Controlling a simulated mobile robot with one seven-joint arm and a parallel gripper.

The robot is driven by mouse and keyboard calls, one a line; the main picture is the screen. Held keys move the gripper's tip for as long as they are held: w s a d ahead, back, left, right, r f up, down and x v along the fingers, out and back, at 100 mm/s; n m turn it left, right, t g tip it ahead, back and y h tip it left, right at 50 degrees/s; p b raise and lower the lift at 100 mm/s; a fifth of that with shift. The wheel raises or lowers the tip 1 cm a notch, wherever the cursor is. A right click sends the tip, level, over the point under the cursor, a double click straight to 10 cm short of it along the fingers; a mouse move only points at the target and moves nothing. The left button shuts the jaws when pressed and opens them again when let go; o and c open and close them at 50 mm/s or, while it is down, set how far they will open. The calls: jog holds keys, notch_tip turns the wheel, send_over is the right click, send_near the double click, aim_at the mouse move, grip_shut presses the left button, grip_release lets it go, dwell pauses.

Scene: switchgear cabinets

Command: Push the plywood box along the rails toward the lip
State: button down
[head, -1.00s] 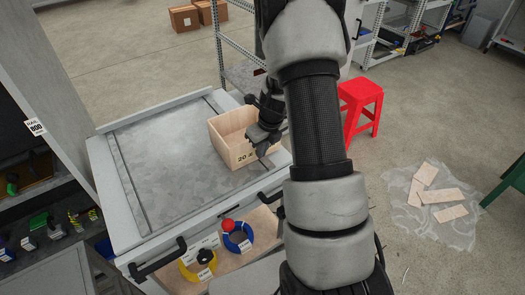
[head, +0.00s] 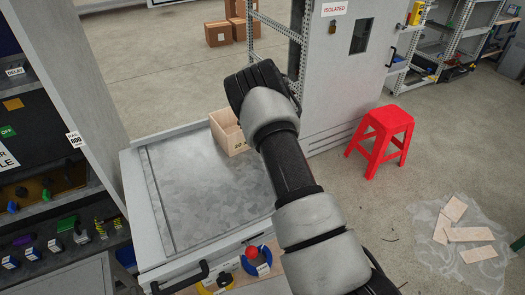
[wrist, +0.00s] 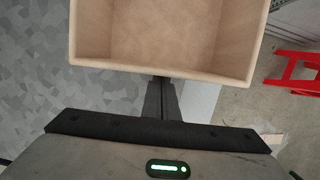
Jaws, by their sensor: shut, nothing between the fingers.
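The plywood box (head: 226,137) is an open-topped, pale wooden box with dark print on its near face. It sits upright at the far right of the grey metal deck (head: 190,195), partly hidden by my arm. In the wrist view the box (wrist: 160,72) fills the top, with its near wall across the middle. My gripper (wrist: 162,82) is shut and empty, its fingertips at or just under the near wall; contact cannot be told. In the head view my arm hides the fingers. A rail strip (head: 158,205) runs along the deck's left side. The lip cannot be clearly made out.
A grey cabinet (head: 345,75) and shelf frame (head: 272,30) stand beyond the deck. A red stool (head: 381,140) stands on the floor at right. The deck's left and middle are clear.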

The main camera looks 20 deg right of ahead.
jog(key=w, duration=0.1)
jog(key=w+b, duration=0.1)
jog(key=w+a+b, duration=0.1)
jog(key=w, duration=0.1)
jog(key=shift+f, duration=0.25)
jog(key=shift+w+a+r, duration=0.15)
jog(key=shift+w+r, duration=0.15)
jog(key=shift+w, duration=0.15)
